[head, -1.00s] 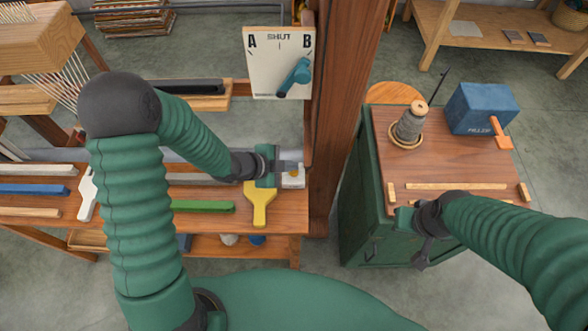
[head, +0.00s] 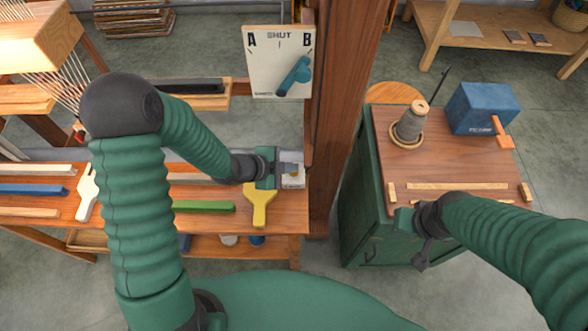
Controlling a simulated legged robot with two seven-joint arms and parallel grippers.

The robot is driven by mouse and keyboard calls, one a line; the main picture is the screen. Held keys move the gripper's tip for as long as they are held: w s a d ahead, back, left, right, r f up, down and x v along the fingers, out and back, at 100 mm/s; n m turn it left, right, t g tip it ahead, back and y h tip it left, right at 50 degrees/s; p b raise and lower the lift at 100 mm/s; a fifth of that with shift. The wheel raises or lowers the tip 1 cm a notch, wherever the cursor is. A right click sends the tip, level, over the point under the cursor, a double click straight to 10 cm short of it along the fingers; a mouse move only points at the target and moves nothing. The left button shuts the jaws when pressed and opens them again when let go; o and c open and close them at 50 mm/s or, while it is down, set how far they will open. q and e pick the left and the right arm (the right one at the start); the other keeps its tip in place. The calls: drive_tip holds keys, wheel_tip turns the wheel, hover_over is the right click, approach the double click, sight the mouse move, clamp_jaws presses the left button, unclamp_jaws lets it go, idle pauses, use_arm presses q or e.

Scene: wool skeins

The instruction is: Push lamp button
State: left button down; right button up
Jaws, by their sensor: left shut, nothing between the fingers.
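A small pale grey box (head: 294,181) sits at the right end of the wooden bench, beside the post. I take it to be the lamp button's box. My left gripper (head: 291,169) is shut and empty, with its fingertips over the top of this box. The fingers hide most of the box top, and the button itself cannot be made out clearly. I cannot tell whether the fingertips touch it. My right gripper (head: 422,254) hangs at the front of the green cabinet, away from the box; its fingers are too dark to read.
A yellow paddle-shaped tool (head: 260,204) lies just below my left gripper, and a green bar (head: 204,206) lies left of it. A thick wooden post (head: 340,120) stands close on the right. An A/B panel (head: 262,75) with a teal lever is behind. The cabinet (head: 362,215) carries a spool (head: 411,124).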

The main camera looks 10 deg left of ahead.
use_arm(q)
drive_tip(key=shift+r+p, duration=0.5)
drive_tip(key=shift+r, duration=0.05)
wheel_tip(320, 180, up, 6)
drive_tip(key=p, duration=0.5)
drive_tip(key=shift+p, duration=0.35)
drive_tip(key=shift+a, duration=0.15)
drive_tip(key=s+a+r+n+g+y+p, duration=0.1)
drive_tip(key=s+a+r+n+y, duration=0.1)
drive_tip(key=a+r+n+y, duration=0.15)
drive_tip(key=s+a+r+n+y+p, duration=0.1)
drive_tip(key=s+a+r+n+y, duration=0.1)
drive_tip(key=a+n, duration=0.3)
drive_tip(key=s+r+n+g, duration=0.2)
drive_tip(key=s+r+n, duration=0.2)
drive_tip(key=s+n, duration=0.3)
drive_tip(key=shift+s+a+r+n+g+y, duration=0.15)
drive_tip(key=shift+s+a+n+g+y, duration=0.25)
drive_tip(key=shift+s, duration=0.55)
